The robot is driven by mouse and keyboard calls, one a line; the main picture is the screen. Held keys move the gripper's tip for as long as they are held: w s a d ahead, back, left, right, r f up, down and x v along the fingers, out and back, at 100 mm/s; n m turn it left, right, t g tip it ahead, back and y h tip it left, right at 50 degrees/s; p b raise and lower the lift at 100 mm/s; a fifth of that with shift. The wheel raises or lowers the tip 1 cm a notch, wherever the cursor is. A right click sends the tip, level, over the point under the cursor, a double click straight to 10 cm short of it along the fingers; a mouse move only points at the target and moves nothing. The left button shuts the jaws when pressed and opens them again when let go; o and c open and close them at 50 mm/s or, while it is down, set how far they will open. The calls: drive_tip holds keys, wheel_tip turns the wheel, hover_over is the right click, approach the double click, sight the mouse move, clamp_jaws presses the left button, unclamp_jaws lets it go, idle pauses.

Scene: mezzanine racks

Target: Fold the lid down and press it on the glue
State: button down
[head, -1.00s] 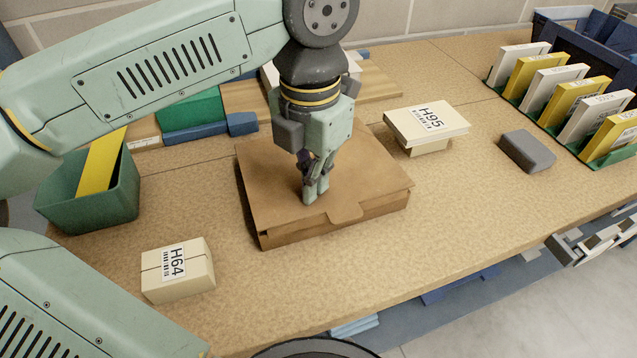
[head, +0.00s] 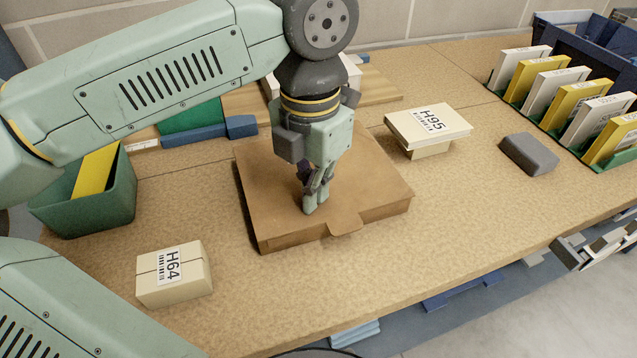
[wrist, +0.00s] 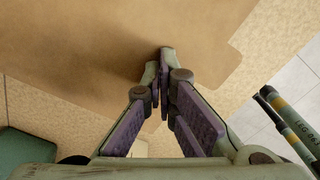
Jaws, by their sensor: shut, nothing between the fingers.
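A brown cardboard box (head: 270,200) lies on the workbench with its lid (head: 375,180) folded down over the top. The lid's front tab (head: 346,224) sticks out over the front edge. My gripper (head: 314,208) is shut and empty, pointing down, with its fingertips at the lid's surface near the front middle. In the wrist view the shut fingertips (wrist: 165,55) are over the brown lid (wrist: 90,40), with the tab to the right. Any glue is hidden under the lid.
A carton marked H95 (head: 428,125) and a grey block (head: 529,153) lie to the right. Bare bench (head: 450,210) lies right of the box.

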wheel_tip(320, 180, up, 11)
drive_tip(key=p, duration=0.7)
drive_tip(key=shift+r+p, duration=0.2)
drive_tip(key=shift+p, duration=0.2)
